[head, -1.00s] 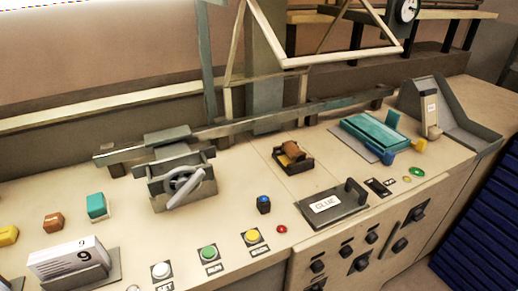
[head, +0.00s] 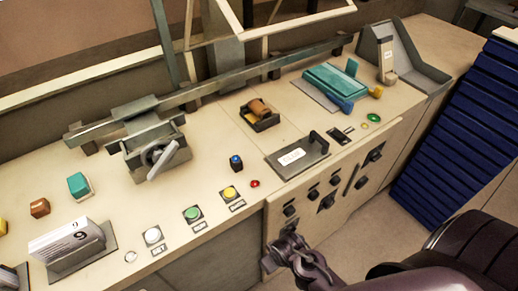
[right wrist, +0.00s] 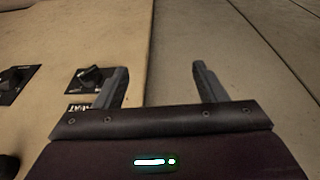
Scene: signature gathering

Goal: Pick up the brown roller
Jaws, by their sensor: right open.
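The brown roller (head: 258,108) rests in a small dark holder (head: 267,122) with a yellow patch, near the middle of the bench top in the head view. My right gripper (head: 270,255) is low in front of the bench's front panel, well below and apart from the roller. In the right wrist view its two fingers (right wrist: 162,85) are spread with nothing between them, and the roller does not show there. My left gripper is not in view.
A black-handled GLUE plate (head: 297,157) lies right of centre on the bench (head: 215,150). A teal press (head: 335,82) stands behind it. A grey lever device (head: 155,150) is at left. Buttons line the front edge, and knobs cover the front panel. Blue stacked trays (head: 455,130) stand at right.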

